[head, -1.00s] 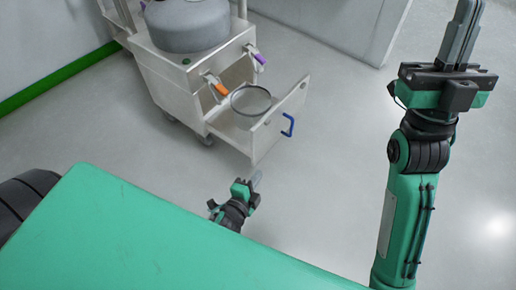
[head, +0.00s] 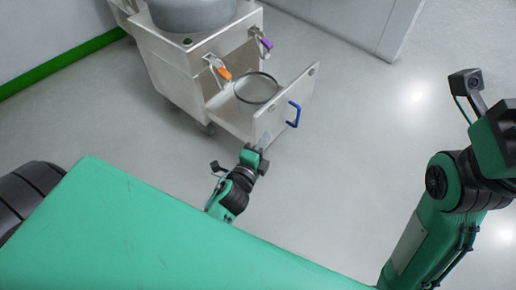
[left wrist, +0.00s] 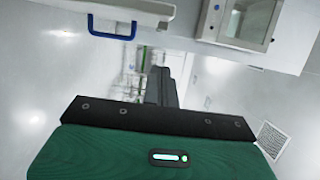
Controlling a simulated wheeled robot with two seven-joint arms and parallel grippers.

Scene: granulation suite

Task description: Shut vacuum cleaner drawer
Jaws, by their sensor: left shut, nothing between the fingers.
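The vacuum cleaner (head: 172,62) is a pale metal cart with a grey drum on top, at the upper middle of the head view. Its drawer (head: 276,112) is pulled out, with a blue handle (head: 293,116) on the front panel. The handle also shows in the left wrist view (left wrist: 111,35). My left gripper (head: 264,141) is shut and empty, close to the lower near corner of the drawer front; I cannot tell if it touches. Its fingers show in the left wrist view (left wrist: 163,86). My right gripper (head: 497,138) is cut off at the right edge, fingers out of view.
A round metal ring (head: 256,88) lies in the drawer. An orange latch (head: 223,73) and a purple latch (head: 266,43) sit on the cart. A pale cabinet (head: 350,22) stands behind. The floor right of the drawer is clear.

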